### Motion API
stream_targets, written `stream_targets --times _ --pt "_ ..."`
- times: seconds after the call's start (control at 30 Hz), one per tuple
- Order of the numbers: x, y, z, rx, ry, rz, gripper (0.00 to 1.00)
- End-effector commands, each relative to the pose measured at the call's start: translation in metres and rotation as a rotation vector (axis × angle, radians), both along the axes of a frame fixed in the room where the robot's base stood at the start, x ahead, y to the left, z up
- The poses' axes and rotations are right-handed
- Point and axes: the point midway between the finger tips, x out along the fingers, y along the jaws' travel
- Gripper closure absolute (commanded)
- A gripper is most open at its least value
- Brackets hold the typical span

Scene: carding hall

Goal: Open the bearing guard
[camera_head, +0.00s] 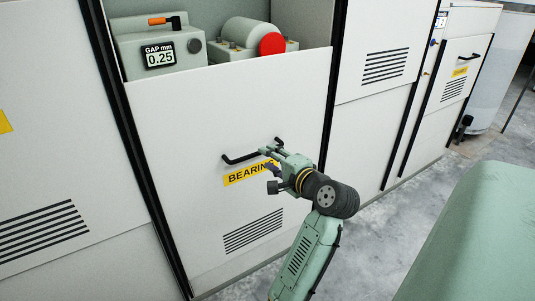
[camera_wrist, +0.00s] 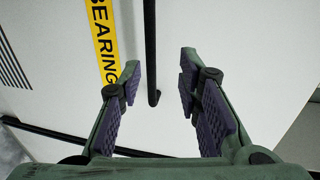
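The bearing guard (camera_head: 200,115) is a large white panel with a yellow label reading "BEARING", partly covered by my gripper. It stands upright below an open bay. A black bar handle (camera_head: 243,158) crosses it above the label. My gripper (camera_head: 268,154) is at the right part of the handle in the head view. In the wrist view my gripper (camera_wrist: 158,78) is open, with one finger on each side of the handle (camera_wrist: 151,45). The handle's end shows between the fingers, with gaps on both sides. I see no finger touching it. The label (camera_wrist: 102,40) lies left of the fingers.
Above the guard, the bay holds a box with a "0.25" gap display (camera_head: 159,55) and a grey housing with a red end (camera_head: 272,44). White vented panels (camera_head: 385,65) flank it. A green rounded surface (camera_head: 475,235) stands at the lower right, with grey floor (camera_head: 385,235) between.

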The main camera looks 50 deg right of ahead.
Motion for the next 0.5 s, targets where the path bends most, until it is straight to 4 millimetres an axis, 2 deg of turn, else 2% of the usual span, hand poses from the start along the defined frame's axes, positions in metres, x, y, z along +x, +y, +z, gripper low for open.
stream_targets --times 0.5 --pt "-0.035 0.008 0.009 0.001 0.001 0.000 0.69"
